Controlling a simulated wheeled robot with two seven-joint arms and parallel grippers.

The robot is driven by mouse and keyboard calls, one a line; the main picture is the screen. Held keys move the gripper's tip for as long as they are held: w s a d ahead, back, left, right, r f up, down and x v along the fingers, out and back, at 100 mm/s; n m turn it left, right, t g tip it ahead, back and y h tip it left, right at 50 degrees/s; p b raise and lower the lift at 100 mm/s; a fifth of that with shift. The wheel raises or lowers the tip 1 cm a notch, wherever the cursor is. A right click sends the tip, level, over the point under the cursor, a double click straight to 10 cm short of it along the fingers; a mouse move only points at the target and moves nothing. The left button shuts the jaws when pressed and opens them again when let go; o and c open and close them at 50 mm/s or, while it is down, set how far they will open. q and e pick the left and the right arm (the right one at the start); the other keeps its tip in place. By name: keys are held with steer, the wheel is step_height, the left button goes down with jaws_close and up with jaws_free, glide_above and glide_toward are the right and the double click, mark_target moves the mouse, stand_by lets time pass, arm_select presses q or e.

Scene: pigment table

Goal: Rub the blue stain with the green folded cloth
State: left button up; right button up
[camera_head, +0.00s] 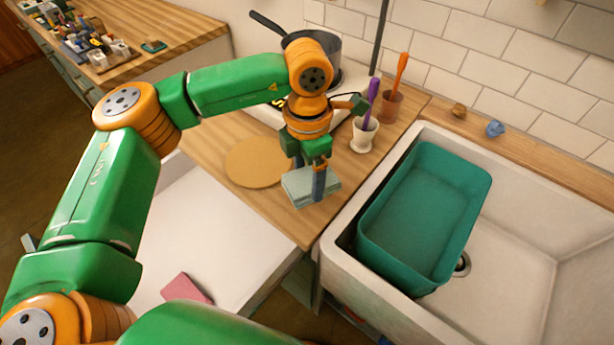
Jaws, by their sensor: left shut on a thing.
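My left gripper (308,174) points down over the wooden counter, right of the round board. It is shut on the pale green folded cloth (299,193), with a finger on either side of it. The cloth is at or just above the counter near its front edge; I cannot tell whether it touches the wood. I see no blue stain on the bare counter; the cloth and gripper hide the patch beneath them. My right gripper is not in view.
A round tan board (252,162) lies left of the cloth. A white cup (364,136) with a purple-handled tool and a brown cup (390,106) stand behind. A teal tub (470,170) sits in the white sink (515,262) at right. A pink piece (187,289) lies lower left.

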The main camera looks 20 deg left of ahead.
arm_select(q)
steer(key=shift+s+r+p, duration=0.15)
steer(key=shift+r+p, duration=0.9)
steer(key=shift+r, duration=0.85)
